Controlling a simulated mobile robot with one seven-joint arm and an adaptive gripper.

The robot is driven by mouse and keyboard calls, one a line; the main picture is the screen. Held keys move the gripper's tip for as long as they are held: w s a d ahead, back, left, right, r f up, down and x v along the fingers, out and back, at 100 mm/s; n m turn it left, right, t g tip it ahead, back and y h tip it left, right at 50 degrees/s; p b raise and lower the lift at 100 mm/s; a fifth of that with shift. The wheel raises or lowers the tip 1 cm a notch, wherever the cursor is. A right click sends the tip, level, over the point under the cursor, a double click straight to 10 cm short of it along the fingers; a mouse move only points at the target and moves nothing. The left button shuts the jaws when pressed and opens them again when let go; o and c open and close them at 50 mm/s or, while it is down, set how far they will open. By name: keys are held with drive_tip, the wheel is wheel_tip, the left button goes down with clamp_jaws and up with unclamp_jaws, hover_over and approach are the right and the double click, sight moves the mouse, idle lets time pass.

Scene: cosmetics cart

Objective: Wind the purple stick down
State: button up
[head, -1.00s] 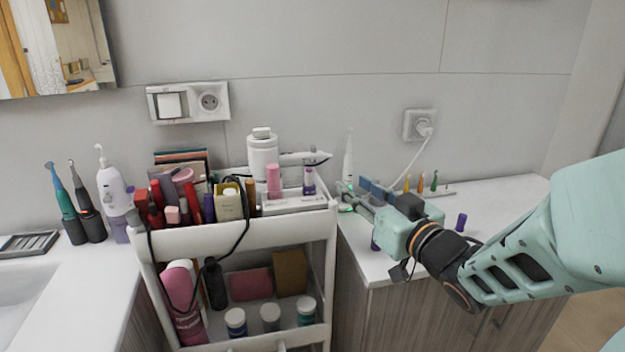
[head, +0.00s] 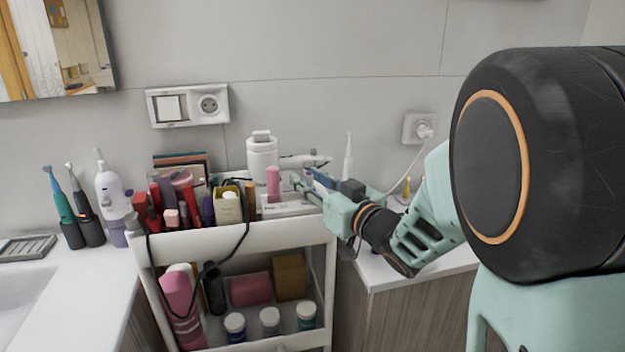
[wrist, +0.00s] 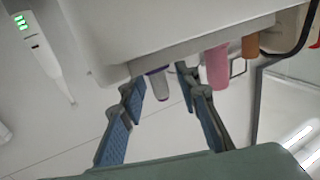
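The purple stick (wrist: 158,84) shows in the wrist view as a small purple-tipped tube standing on the white holder at the cart's top edge. My gripper (wrist: 162,77) is open, with one blue-padded finger on each side of the stick. A gap shows on both sides, so the fingers do not appear to touch it. In the head view my gripper (head: 305,183) is at the right end of the cart top and hides the stick. Whether the stick is wound up cannot be told.
A pink stick (head: 273,183) stands close to the left of my gripper on the same white holder (head: 285,206). A white bottle (head: 262,155) stands behind. Crowded cosmetics fill the cart (head: 240,236) further left.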

clamp_jaws()
